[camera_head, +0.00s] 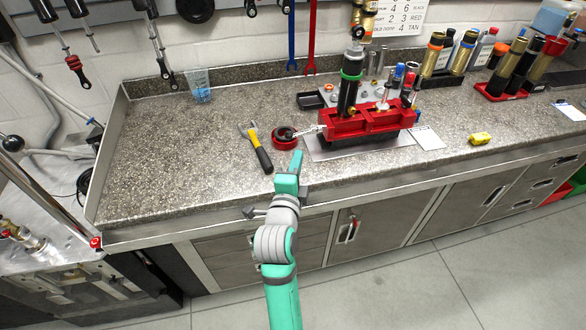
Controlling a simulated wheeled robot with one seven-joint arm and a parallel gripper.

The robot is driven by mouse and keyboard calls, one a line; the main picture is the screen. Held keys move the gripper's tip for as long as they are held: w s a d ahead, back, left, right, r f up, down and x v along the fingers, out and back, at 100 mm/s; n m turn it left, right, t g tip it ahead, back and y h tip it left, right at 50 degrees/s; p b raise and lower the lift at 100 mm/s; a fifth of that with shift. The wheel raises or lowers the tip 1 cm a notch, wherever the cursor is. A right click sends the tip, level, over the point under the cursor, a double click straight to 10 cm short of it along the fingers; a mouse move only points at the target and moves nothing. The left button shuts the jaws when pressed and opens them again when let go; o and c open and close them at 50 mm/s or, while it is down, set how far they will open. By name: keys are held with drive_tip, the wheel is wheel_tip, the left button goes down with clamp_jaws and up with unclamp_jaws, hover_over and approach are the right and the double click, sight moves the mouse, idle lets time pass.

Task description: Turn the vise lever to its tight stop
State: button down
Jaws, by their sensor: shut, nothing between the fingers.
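The red vise (372,122) sits on the counter right of the picture's middle. A black shock absorber with a green ring (349,84) stands upright at its left part. A thin silver piece that looks like the vise lever (311,130) sticks out from the vise's left end, towards a round red and black part (285,138). I cannot tell its exact angle. My teal gripper (296,158) is shut and empty at the counter's front edge. It appears below and in front of the lever, apart from it.
Red trays (492,92) with shocks stand farther right. The counter's left part is clear, apart from a blue-filled cup (200,88).

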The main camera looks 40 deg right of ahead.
sight(287, 136)
drive_tip(key=w+d, duration=0.4)
drive_tip(key=w, duration=0.2)
drive_tip(key=shift+f, duration=0.4)
drive_tip(key=shift+w, duration=0.1)
drive_tip(key=shift+w, duration=1.3)
drive_tip(key=shift+s, duration=0.15)
